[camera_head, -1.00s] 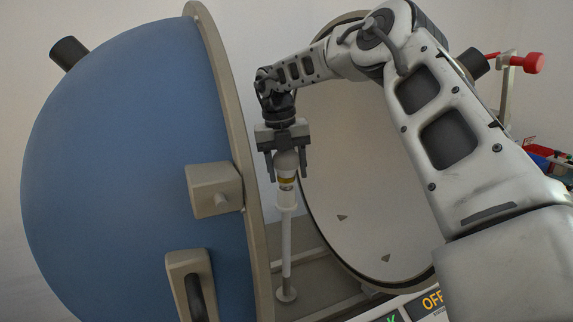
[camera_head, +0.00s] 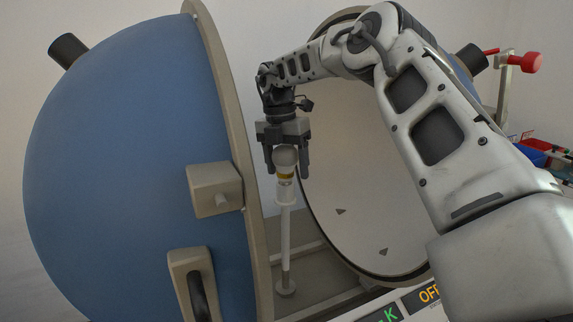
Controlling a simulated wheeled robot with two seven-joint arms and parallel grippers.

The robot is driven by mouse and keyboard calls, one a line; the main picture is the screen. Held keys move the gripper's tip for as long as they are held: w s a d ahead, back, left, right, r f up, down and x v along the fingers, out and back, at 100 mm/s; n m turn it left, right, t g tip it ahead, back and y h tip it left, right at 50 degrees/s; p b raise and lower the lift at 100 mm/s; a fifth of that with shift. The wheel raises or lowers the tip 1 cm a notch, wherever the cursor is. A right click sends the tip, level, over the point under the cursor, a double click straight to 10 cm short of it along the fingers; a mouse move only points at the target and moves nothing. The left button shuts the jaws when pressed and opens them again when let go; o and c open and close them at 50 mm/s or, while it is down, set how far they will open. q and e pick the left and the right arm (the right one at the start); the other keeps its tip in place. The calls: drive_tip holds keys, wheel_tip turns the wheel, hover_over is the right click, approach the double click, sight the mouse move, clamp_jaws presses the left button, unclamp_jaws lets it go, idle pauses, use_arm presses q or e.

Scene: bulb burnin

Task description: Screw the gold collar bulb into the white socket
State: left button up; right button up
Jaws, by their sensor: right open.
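The bulb with the gold collar (camera_head: 286,168) stands upright at the top of the white socket (camera_head: 285,194), which sits on a thin white post (camera_head: 285,240). The bulb's base is hidden inside or behind the socket rim, so I cannot tell how deep it sits. My right gripper (camera_head: 287,170) points down over the bulb, its two fingers spread on either side of the glass. It is open, and a gap shows beside the glass. My left gripper is not in view.
A large blue half-sphere shell (camera_head: 120,170) with a beige rim stands close on the left. An open white-lined half (camera_head: 370,215) stands behind on the right. A panel with an OFF display (camera_head: 428,294) is at the bottom. Coloured bins (camera_head: 535,152) lie far right.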

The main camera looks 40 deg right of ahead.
drive_tip(key=n, duration=0.5)
drive_tip(key=shift+n+h+b, duration=0.3)
drive_tip(key=n+t, duration=0.1)
drive_tip(key=n, duration=0.5)
drive_tip(key=shift+w+h, duration=0.1)
drive_tip(key=shift+h, duration=0.2)
drive_tip(key=n+t, duration=0.1)
drive_tip(key=n, duration=1)
drive_tip(key=shift+w+t, duration=0.15)
drive_tip(key=shift+t, duration=0.15)
